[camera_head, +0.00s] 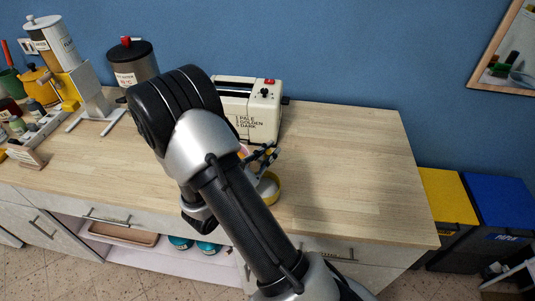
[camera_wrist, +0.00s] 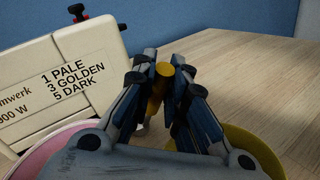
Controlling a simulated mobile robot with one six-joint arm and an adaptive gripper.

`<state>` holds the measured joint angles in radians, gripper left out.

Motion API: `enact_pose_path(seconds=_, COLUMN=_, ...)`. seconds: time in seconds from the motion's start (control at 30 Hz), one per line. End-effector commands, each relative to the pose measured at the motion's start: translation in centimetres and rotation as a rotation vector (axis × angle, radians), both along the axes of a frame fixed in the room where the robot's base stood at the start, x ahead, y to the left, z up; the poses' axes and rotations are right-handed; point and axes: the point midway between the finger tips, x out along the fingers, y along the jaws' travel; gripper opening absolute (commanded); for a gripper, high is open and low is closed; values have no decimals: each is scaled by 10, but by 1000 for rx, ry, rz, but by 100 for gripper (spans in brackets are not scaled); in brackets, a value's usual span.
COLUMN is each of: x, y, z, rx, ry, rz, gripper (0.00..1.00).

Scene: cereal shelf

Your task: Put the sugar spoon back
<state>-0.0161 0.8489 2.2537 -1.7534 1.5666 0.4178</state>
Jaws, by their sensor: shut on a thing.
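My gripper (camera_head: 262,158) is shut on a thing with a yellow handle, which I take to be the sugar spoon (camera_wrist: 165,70). In the wrist view the handle's round end shows between the fingertips (camera_wrist: 166,84), with its yellow shaft running down; its lower end is mostly hidden by the fingers. A yellow bowl (camera_head: 276,196) with pale contents stands on the counter just below my gripper, and its rim shows at the lower right of the wrist view (camera_wrist: 258,148). I cannot tell whether the spoon touches the bowl.
A cream toaster (camera_head: 262,112) stands close behind my gripper. A pink-rimmed bowl (camera_wrist: 48,152) sits by the toaster, left of the yellow bowl. A dark canister (camera_head: 133,65) and a dispenser (camera_head: 90,95) stand further left. The wooden counter (camera_head: 360,165) is clear to the right.

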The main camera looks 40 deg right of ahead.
Motion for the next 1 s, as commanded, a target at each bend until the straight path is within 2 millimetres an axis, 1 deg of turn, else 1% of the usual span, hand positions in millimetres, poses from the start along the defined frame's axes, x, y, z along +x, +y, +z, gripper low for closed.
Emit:
enact_pose_path(seconds=0.1, x=0, y=0, z=-4, rx=0, ry=0, rz=0, gripper=0)
enact_pose_path(seconds=0.13, x=0, y=0, z=-4, rx=0, ry=0, rz=0, gripper=14)
enact_pose_path(seconds=0.43, x=0, y=0, z=-3, rx=0, ry=0, rz=0, gripper=33)
enact_pose_path(seconds=0.7, x=0, y=0, z=-3, rx=0, ry=0, rz=0, gripper=33)
enact_pose_path(seconds=0.83, x=0, y=2, z=2, rx=0, ry=1, rz=1, gripper=33)
enact_pose_path(seconds=0.97, x=-3, y=23, z=1, rx=0, ry=2, rz=6, gripper=33)
enact_pose_path(seconds=1.0, x=-5, y=31, z=2, rx=0, ry=2, rz=7, gripper=33)
